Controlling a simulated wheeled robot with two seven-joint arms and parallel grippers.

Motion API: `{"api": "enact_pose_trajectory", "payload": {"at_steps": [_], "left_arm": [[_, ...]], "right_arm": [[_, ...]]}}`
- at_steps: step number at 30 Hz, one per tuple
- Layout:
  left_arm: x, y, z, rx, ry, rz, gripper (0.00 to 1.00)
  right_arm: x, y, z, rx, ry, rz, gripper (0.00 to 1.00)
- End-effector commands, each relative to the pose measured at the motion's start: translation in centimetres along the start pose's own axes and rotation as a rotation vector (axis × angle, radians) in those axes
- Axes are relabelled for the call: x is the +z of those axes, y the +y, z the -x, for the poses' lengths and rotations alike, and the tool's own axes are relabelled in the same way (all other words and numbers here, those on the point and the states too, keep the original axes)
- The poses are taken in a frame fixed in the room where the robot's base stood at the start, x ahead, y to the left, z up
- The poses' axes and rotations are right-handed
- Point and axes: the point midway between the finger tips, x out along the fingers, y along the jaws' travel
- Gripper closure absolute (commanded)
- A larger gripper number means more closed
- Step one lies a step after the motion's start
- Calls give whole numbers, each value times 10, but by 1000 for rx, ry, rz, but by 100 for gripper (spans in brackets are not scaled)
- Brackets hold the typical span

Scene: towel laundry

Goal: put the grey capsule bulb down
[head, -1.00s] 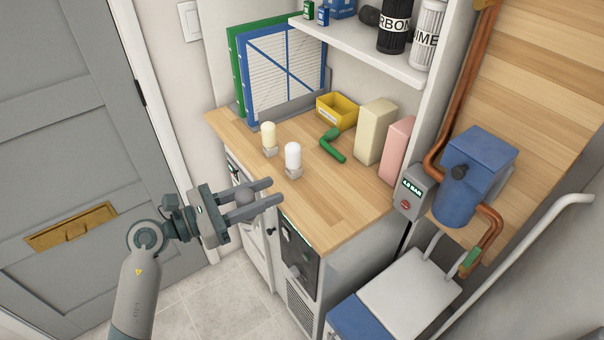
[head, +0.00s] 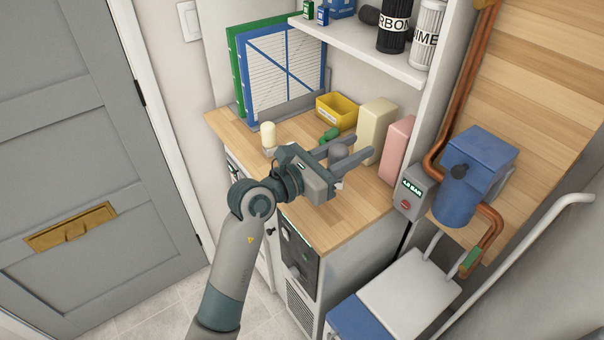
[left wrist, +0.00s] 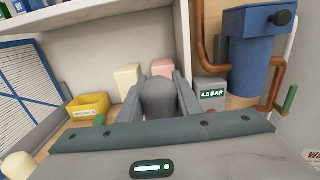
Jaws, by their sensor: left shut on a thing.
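The grey capsule bulb (head: 338,152) is held between the fingers of my left gripper (head: 352,150), above the wooden worktop (head: 340,218). In the left wrist view the bulb (left wrist: 158,98) fills the space between the two fingers, its rounded end showing. Whether it touches the worktop I cannot tell. A cream capsule bulb (head: 268,136) stands on the worktop to the left of the gripper. The gripper hides the spot where a white bulb stood in the earlier frame. My right gripper is not in view.
A green handle-like piece (head: 329,136), a yellow bin (head: 338,108), a cream box (head: 376,130) and a pink box (head: 397,150) stand behind the gripper. A grey gauge box (head: 412,193) is at the right. The front right of the worktop is clear.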

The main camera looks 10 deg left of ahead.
Motion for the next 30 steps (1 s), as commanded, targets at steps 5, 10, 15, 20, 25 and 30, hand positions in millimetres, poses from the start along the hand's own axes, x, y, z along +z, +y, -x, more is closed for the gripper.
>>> {"api": "enact_pose_trajectory", "payload": {"at_steps": [5, 10, 15, 20, 25, 30], "left_arm": [[-4, 0, 0, 0, 2, 0, 91], [-24, 0, 0, -1, 5, 2, 91], [-50, 0, 0, -1, 4, 3, 91], [-62, 0, 0, -1, 1, 0, 91], [-63, 0, 0, -1, 0, -1, 91], [-64, 0, 0, -1, 0, -1, 91]], "right_arm": [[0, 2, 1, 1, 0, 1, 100], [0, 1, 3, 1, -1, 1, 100], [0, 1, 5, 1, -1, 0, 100], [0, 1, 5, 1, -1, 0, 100], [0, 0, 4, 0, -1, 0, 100], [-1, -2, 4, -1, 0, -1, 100]]}}
